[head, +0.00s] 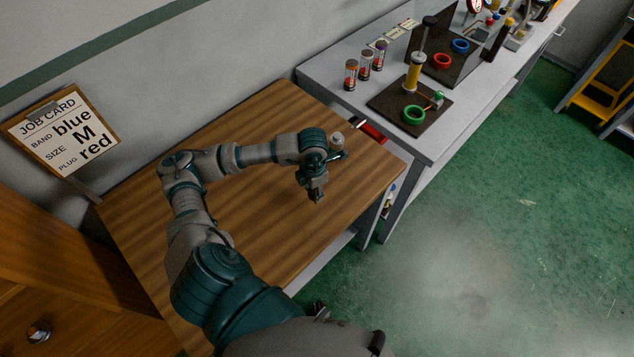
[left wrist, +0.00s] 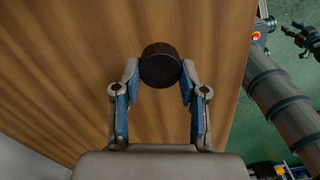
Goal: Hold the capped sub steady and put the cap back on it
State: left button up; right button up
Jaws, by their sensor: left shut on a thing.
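My left gripper (head: 317,193) is over the brown wooden table, toward its right side in the head view. In the left wrist view, its two blue-and-grey fingers (left wrist: 160,88) are shut on a short dark cylinder (left wrist: 160,62), one fingertip on each side. I see its dark round end; I cannot tell whether it is the capped sub or only the cap. In the head view the held piece is too small to make out. A dark clawed end (left wrist: 303,40) at the right edge of the wrist view looks like my right gripper; its opening is unclear.
The wooden table (head: 262,130) is mostly bare. A red tool (head: 372,133) lies near its far right corner. A grey bench (head: 440,135) beyond holds jars (head: 364,65), coloured rings (head: 413,114) and a yellow post (head: 413,73). A job card (head: 65,130) reads blue, M, red.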

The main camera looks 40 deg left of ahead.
pick_arm(q)
jog(key=s+d, duration=0.1)
jog(key=s, duration=0.1)
jog(key=s+d, duration=0.1)
jog(key=s, duration=0.2)
jog(key=s+d+b, duration=0.1)
jog(key=s+d, duration=0.1)
jog(key=s, duration=0.1)
jog(key=shift+s+r, duration=0.2)
jog(key=shift+r, duration=0.2)
jog(key=p, duration=0.1)
jog(key=s+p, duration=0.1)
jog(key=s+d, duration=0.1)
jog(key=shift+s+r+p, duration=0.15)
jog(key=shift+r+p, duration=0.15)
jog(key=shift+p, duration=0.1)
jog(key=shift+s+d+f, duration=0.1)
jog(key=shift+s+d, duration=0.05)
jog(key=shift+s, duration=0.05)
pick_arm(e)
jog(key=shift+s+d+f, duration=0.2)
jog(key=shift+s+d, duration=0.1)
jog(key=shift+s, duration=0.45)
jog(key=shift+s+d+f, duration=0.15)
jog(key=shift+s+d, duration=0.1)
jog(key=shift+s, duration=0.5)
jog(key=shift+s+d+f, duration=0.2)
jog(key=shift+s+d, duration=0.1)
jog(key=shift+s, duration=0.45)
